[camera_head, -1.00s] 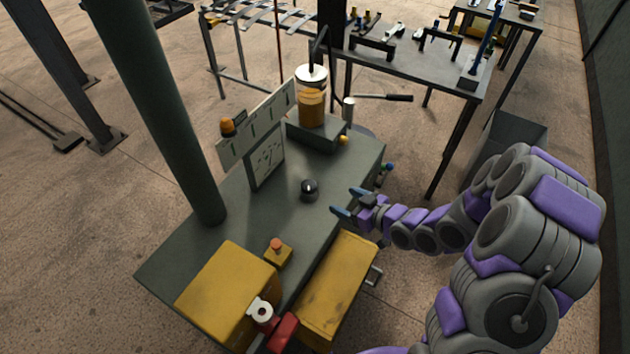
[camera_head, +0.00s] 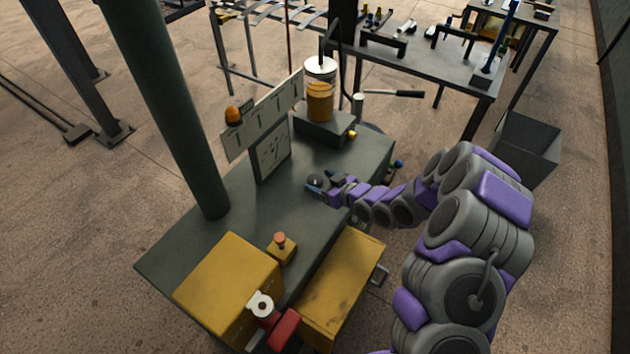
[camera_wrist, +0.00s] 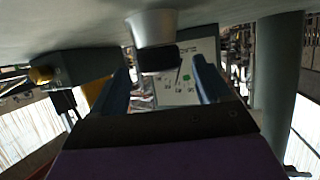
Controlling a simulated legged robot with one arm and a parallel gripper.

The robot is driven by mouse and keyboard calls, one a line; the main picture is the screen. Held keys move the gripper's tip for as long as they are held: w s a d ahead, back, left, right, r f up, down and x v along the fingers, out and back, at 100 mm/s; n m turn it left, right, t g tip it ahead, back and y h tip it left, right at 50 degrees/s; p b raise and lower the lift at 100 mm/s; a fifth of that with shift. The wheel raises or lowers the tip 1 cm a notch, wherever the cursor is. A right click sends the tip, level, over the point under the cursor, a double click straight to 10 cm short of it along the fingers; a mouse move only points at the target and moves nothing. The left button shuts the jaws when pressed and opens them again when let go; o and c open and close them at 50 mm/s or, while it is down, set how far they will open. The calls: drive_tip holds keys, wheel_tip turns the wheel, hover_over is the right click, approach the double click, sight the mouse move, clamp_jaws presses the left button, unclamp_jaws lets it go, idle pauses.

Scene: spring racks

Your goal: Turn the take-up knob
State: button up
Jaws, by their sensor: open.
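The take-up knob (camera_head: 317,180) is a small dark knob on the green-grey bench top (camera_head: 245,205). In the wrist view the picture is upside down, and the knob (camera_wrist: 153,28) shows a pale metallic body with a black end. My gripper (camera_head: 322,184) is at the knob, with its blue fingers on either side of it. In the wrist view my gripper (camera_wrist: 160,68) is open, and a gap shows between each finger and the knob's black end. In the head view the fingers partly hide the knob.
A dial panel (camera_head: 272,150) stands behind the knob. An amber-filled jar (camera_head: 320,100) stands on a block at the back. A green post (camera_head: 165,110) rises at the left. Yellow boxes (camera_head: 228,285) and an orange button (camera_head: 280,240) are at the front.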

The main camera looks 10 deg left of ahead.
sight(318, 181)
drive_tip(key=shift+b+x, duration=0.3)
drive_tip(key=shift+x, duration=1.45)
drive_tip(key=shift+r, duration=0.1)
drive_tip(key=c, duration=1)
drive_tip(key=shift+o, duration=0.2)
drive_tip(key=shift+m+t, duration=0.3)
